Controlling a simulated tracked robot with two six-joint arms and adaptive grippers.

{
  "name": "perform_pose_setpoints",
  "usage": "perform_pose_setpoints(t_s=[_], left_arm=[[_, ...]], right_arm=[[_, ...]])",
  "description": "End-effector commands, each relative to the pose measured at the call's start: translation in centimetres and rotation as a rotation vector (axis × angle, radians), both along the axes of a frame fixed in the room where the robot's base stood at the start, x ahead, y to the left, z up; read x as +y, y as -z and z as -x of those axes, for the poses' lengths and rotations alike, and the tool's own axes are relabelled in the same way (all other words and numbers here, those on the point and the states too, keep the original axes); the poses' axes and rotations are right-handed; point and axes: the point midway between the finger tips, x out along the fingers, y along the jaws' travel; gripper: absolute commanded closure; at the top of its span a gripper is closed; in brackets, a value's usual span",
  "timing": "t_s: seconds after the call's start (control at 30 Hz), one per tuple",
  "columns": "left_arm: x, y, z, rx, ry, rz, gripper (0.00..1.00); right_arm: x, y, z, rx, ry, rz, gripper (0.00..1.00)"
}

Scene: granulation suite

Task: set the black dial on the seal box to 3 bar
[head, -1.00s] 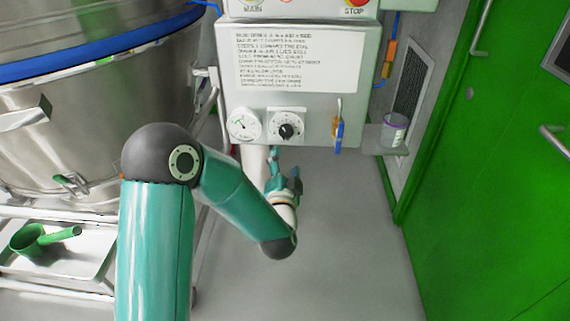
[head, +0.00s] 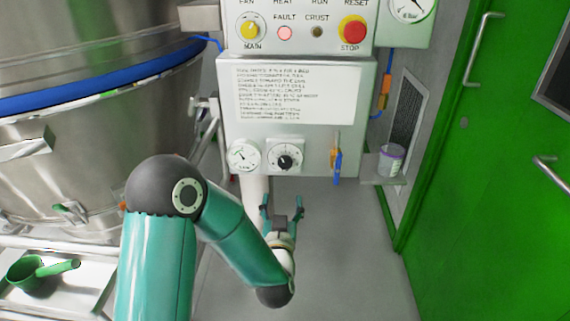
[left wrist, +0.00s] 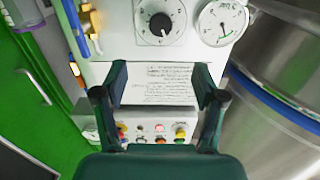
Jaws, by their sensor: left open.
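The black dial (head: 286,158) sits on a white scale plate on the lower front of the light grey seal box (head: 230,120). It also shows in the left wrist view (left wrist: 160,24), above the open fingers; the scale figures are too small to read surely. A round white gauge (head: 243,155) is left of the dial in the head view. My left gripper (head: 283,203) is open and empty, just below the box and dial in the head view, fingers pointing up. In the left wrist view its fingers (left wrist: 160,100) are apart with nothing between them. My right gripper is not in view.
A printed notice (head: 295,95) is above the dial. A control panel with a yellow knob (head: 250,29) and red stop button (head: 352,32) is higher up. A blue-and-yellow valve handle (head: 337,165) hangs right of the dial. A steel vessel (head: 110,150) stands left, a green door (head: 500,200) right.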

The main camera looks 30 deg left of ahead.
Motion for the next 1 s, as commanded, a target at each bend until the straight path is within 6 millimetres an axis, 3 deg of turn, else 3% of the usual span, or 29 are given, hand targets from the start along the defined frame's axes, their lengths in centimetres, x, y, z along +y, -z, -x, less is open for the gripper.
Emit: perform_pose_setpoints(t_s=[0.17,0.7,1.0], left_arm=[[1.4,0.1,-2.0,0.000,-0.004,-0.002,0.30],[7.2,0.2,-11.5,0.002,-0.002,-0.003,0.30],[8.5,0.1,-13.7,0.002,-0.001,-0.003,0.30]], right_arm=[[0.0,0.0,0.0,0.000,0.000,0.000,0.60],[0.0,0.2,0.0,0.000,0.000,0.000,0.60],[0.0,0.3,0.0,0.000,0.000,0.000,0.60]])
